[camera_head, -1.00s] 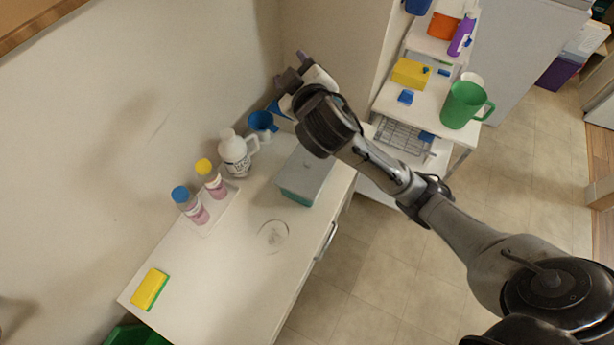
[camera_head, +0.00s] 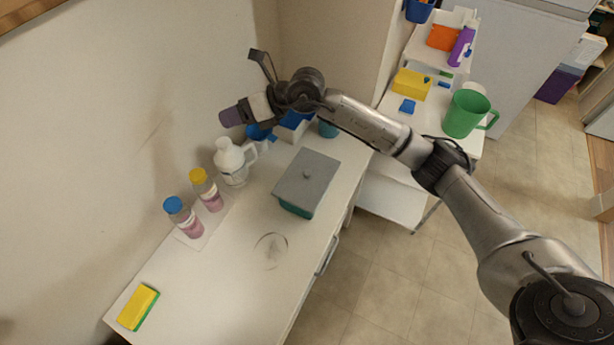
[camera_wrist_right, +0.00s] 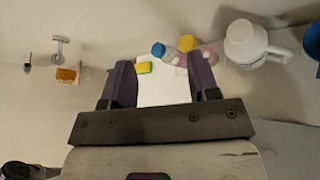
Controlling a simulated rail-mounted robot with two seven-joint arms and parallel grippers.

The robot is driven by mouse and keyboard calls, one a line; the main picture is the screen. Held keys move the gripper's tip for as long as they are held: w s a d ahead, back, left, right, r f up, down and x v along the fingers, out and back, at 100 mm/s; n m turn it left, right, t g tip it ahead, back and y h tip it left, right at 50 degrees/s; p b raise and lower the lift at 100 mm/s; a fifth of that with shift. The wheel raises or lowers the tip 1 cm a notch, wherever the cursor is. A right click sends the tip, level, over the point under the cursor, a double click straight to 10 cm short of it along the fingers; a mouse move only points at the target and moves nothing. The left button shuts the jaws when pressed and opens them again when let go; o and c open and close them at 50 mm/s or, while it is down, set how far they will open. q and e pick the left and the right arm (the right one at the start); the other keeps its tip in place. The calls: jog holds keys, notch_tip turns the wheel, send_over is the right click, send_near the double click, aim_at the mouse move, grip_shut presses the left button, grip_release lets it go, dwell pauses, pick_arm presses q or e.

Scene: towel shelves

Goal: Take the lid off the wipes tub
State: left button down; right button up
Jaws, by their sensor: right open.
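My right gripper (camera_head: 246,92) is up and left of the tub, near the wall and above the back of the counter, well apart from the lid. Its two purple-grey fingers are spread and empty, as the right wrist view (camera_wrist_right: 162,78) also shows. The tub does not clearly show in the wrist view. My left gripper is not in view.
A white jug (camera_head: 232,165), a blue-capped bottle (camera_head: 183,217) and a yellow-capped bottle (camera_head: 206,190) stand along the wall. A yellow sponge (camera_head: 138,307) lies at the front left. A shelf trolley holds a green pitcher (camera_head: 464,114). The counter's front is mostly clear.

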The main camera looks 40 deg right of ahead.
jog(key=s+d+f+m+g+h, duration=0.1)
jog(key=s+d+f+g+h, duration=0.25)
jog(key=d+f+h, duration=0.35)
jog(key=m+g+h, duration=0.2)
jog(key=g+h, duration=0.1)
jog(key=g, duration=0.2)
send_over(307, 173)
jog(key=f, duration=1.2)
jog(key=shift+s+a, duration=0.2)
jog(key=shift+s, duration=0.1)
jog(key=shift+w+d+f+p, duration=0.15)
jog(key=shift+f+p, duration=0.05)
jog(key=shift+f, duration=1.1)
jog(key=shift+w+d+f+p, duration=0.15)
jog(key=shift+f+p, duration=0.05)
jog(key=shift+f, duration=1.1)
jog(key=shift+c, duration=0.2)
jog(key=c, duration=0.9)
